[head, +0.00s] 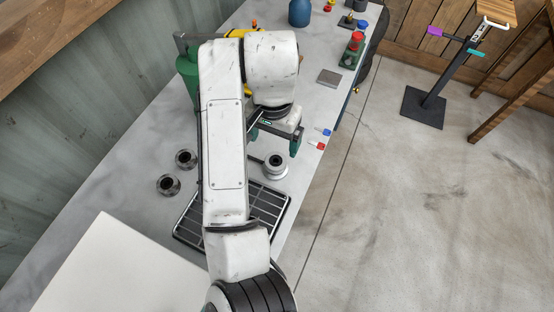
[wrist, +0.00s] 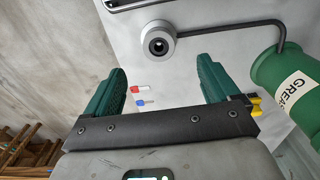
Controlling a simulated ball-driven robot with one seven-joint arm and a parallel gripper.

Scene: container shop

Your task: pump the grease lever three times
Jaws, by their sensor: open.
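A green pot (wrist: 283,70) lettered "GREAS…" is at the right edge of the wrist view. In the head view the green pot (head: 188,76) is partly hidden behind my arm. A thin dark bent rod (wrist: 235,25) runs from the pot to a grey round piece (wrist: 158,42); this piece also shows in the head view (head: 275,167). I cannot tell which part is the lever. My gripper (head: 272,139) is open and empty above the bench. In the wrist view its green fingers (wrist: 160,70) are apart, with the round piece beyond them.
A black-framed grid tray (head: 268,205) lies on the bench (head: 120,170) below the round piece. Two dark round parts (head: 177,172) are at left. Small red and blue items (head: 320,138) lie near the right edge. A grey block (head: 329,78) is further back.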

